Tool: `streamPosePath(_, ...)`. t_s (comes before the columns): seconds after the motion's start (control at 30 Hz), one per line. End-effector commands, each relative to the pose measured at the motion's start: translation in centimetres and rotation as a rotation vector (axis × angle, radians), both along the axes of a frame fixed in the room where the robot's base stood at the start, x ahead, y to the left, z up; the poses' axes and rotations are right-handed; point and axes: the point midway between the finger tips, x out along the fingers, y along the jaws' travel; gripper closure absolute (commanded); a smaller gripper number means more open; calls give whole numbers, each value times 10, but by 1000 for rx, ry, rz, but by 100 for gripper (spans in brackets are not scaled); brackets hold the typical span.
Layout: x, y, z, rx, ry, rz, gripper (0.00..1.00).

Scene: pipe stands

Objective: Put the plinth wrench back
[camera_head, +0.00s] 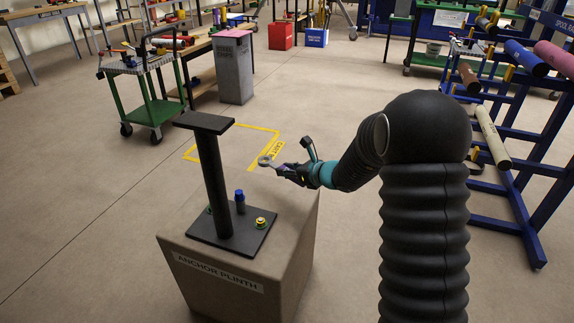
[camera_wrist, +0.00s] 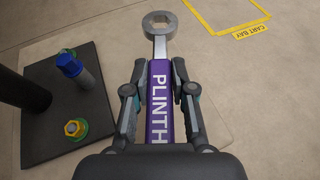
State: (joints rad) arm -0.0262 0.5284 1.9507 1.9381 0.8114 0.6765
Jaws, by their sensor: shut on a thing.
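The plinth wrench (camera_wrist: 160,85) has a purple handle marked PLINTH and a grey ring end pointing away from me. My gripper (camera_wrist: 158,95) is shut on its handle, with one finger on each side. In the head view, my gripper (camera_head: 298,174) holds the wrench (camera_head: 270,162) above the right back part of the anchor plinth (camera_head: 225,285). The plinth bears a black post (camera_head: 213,170) on a dark base plate (camera_head: 205,236). A blue-capped piece (camera_head: 240,200) and a yellow-and-green nut (camera_head: 261,223) are on that plate.
A green cart (camera_head: 150,112) with tools on top stands at the back left, near a grey bin (camera_head: 234,70). Yellow floor marking (camera_head: 190,154) labelled CART BAY lies behind the plinth. A blue pipe rack (camera_head: 520,190) stands at right. Floor between them is open.

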Motion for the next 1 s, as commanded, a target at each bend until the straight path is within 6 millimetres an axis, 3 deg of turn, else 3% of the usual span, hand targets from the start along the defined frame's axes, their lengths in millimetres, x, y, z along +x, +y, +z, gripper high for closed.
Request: streamPosePath(1.0, 0, 0, -92, 1, -1, 0, 100)
